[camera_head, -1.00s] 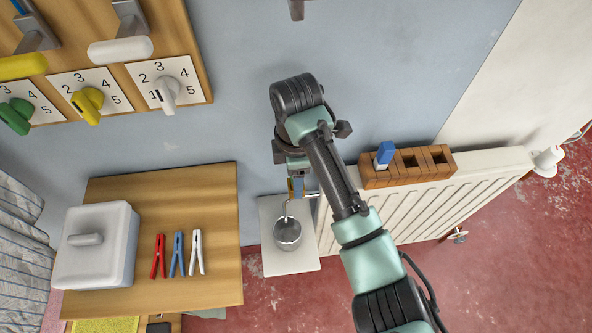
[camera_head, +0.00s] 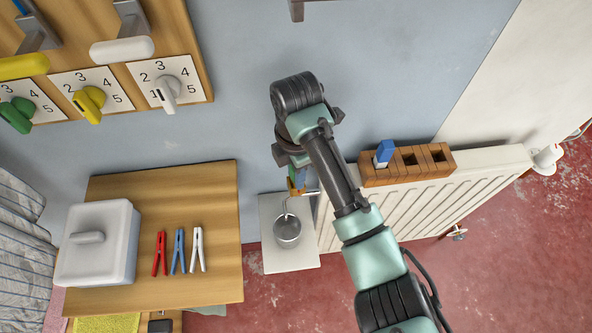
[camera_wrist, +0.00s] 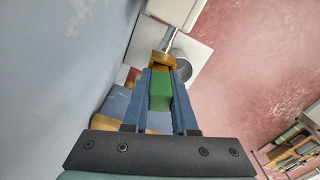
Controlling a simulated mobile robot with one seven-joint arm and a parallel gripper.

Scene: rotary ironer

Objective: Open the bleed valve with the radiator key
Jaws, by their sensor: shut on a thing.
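My gripper (camera_wrist: 160,75) is shut on a green-handled key (camera_wrist: 160,92), which lies between its two blue fingers. The key's brass-coloured end (camera_wrist: 162,60) points away from the wrist. A thin metal stem, seemingly the bleed valve (camera_wrist: 168,40), extends from that end toward the white radiator. The brass end meets or overlaps the stem; I cannot tell how far it is seated. In the head view my gripper (camera_head: 297,184) is beside the radiator's (camera_head: 420,205) left end, above a grey metal cup (camera_head: 287,230). My arm hides part of the radiator and valve.
A wooden holder (camera_head: 430,177) stands along the radiator top, with a blue-handled key (camera_head: 385,152) in its left slot. A white board (camera_head: 290,262) lies under the cup. A table (camera_head: 215,285) with clothespins and a white box stands left.

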